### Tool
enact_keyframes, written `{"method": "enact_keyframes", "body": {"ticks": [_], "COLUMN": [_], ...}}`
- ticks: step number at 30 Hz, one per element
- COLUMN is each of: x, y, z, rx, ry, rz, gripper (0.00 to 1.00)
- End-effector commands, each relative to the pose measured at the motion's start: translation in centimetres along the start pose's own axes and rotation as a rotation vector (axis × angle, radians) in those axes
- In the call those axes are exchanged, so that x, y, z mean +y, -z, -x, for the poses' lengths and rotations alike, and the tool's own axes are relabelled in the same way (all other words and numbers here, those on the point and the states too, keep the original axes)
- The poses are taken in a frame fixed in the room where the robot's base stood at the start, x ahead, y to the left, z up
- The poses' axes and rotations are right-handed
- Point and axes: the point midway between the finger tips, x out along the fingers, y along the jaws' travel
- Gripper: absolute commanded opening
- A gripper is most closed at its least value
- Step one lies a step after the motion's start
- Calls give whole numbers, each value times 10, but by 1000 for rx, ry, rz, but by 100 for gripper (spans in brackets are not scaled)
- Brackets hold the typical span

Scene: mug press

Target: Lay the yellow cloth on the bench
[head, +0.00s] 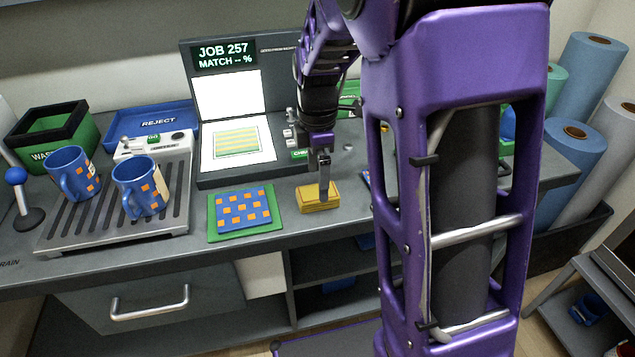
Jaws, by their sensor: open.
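The yellow cloth (318,205) is a small folded pad lying on the grey bench (174,251), near its front edge and right of the blue and orange square. My gripper (322,193) points down at the cloth, with its fingers at or just above the cloth's top right part. The jaws are open. From this view I cannot tell whether the fingertips touch the cloth. My purple arm hides the bench to the right of it.
A blue and orange checked square (243,209) lies on a green sheet left of the cloth. Two blue mugs (140,187) stand on a slatted tray (60,240) at left. A lit machine (232,100) stands behind. A blue REJECT tray (158,122) is at back left.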

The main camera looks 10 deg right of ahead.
Motion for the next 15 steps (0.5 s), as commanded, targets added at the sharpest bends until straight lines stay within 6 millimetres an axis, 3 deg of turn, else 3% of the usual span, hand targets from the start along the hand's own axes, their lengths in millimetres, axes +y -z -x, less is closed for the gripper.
{"method": "enact_keyframes", "body": {"ticks": [1,6,15], "x": [1,1,0], "y": [0,0,0], "z": [16,52,85], "rx": [2,1,1], "ry": [-6,-4,-1], "rz": [0,-1,0], "gripper": [100,100,100]}}
